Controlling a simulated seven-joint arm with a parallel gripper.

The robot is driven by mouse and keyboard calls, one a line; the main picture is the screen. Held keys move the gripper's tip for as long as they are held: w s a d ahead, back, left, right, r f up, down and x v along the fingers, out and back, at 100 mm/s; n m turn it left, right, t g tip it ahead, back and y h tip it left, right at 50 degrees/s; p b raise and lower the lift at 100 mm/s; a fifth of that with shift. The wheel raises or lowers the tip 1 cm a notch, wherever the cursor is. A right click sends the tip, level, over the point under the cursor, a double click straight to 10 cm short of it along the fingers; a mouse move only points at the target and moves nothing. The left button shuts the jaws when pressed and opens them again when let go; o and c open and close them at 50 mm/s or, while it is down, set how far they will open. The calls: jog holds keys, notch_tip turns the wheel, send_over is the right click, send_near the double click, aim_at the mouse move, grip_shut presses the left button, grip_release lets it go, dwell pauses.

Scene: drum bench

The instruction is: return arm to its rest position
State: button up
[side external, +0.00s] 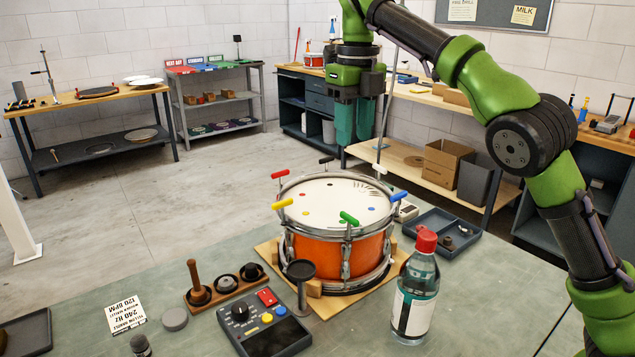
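My gripper (354,138) hangs above and behind the orange drum, pointing down, with its teal fingers well clear of the drum's rim. The two fingers look close together; whether they are fully shut cannot be told from here. I see nothing held between them. My green and black arm comes in from the right and arches over the bench. The orange drum (336,248) sits on a wooden base on the bench, with red, yellow, green and blue handled keys around its rim and coloured dots on its head.
A clear bottle with a red cap (416,290) stands right of the drum. A control box (264,322), a wooden rack (225,288) and a printed card (126,314) are in front. A blue-grey tray (442,232) lies behind right.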

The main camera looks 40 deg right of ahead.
jog(key=s+d+f+n+t+y, duration=0.1)
jog(key=s+d+n+t+y, duration=0.1)
jog(key=s+d+n, duration=0.75)
jog(key=s+a+f+n+t, duration=0.5)
jog(key=s+f+n, duration=0.6)
jog(key=n, duration=1.1)
jog(key=shift+s+a+f, duration=0.4)
jog(key=shift+s+a, duration=0.45)
jog(key=shift+a, duration=0.15)
jog(key=shift+n, duration=0.25)
jog(key=shift+c, duration=0.4)
